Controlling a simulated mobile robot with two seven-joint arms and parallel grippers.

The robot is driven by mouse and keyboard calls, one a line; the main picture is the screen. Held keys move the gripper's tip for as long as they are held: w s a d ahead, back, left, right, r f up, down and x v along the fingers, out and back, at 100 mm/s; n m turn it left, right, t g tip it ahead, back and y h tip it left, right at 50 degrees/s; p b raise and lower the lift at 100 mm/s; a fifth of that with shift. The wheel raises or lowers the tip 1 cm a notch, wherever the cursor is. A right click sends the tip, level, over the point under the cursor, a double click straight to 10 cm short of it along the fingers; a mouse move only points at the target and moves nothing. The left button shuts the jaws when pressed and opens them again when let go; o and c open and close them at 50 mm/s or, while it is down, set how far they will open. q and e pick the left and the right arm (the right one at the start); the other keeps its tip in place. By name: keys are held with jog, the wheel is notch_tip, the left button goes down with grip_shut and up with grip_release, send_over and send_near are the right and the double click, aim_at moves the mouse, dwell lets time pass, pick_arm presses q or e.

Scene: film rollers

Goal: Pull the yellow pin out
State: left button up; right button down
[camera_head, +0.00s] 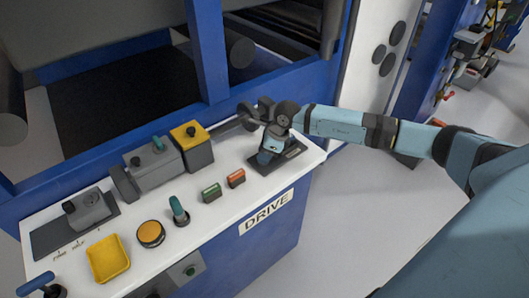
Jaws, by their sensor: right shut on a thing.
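A yellow-topped block (190,132) with a dark knob on it stands at the right end of a grey housing on the white control panel. My right gripper (220,129) comes in from the right, low over the panel. The exact contact is small and partly hidden. My left gripper is not in view.
The grey housing (155,162) carries a teal knob. Green (211,193) and red (236,178) buttons, a teal lever (179,212), an orange round button (150,233) and a yellow tray (108,258) stand in front. A blue post (208,50) rises behind.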

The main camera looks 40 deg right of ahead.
jog(key=shift+r, duration=0.85)
jog(key=c, duration=0.8)
grip_release()
jog(key=shift+c, duration=0.2)
jog(key=v, duration=1.3)
jog(key=shift+s+r, duration=0.2)
jog(key=shift+r, duration=0.1)
jog(key=shift+d, duration=0.1)
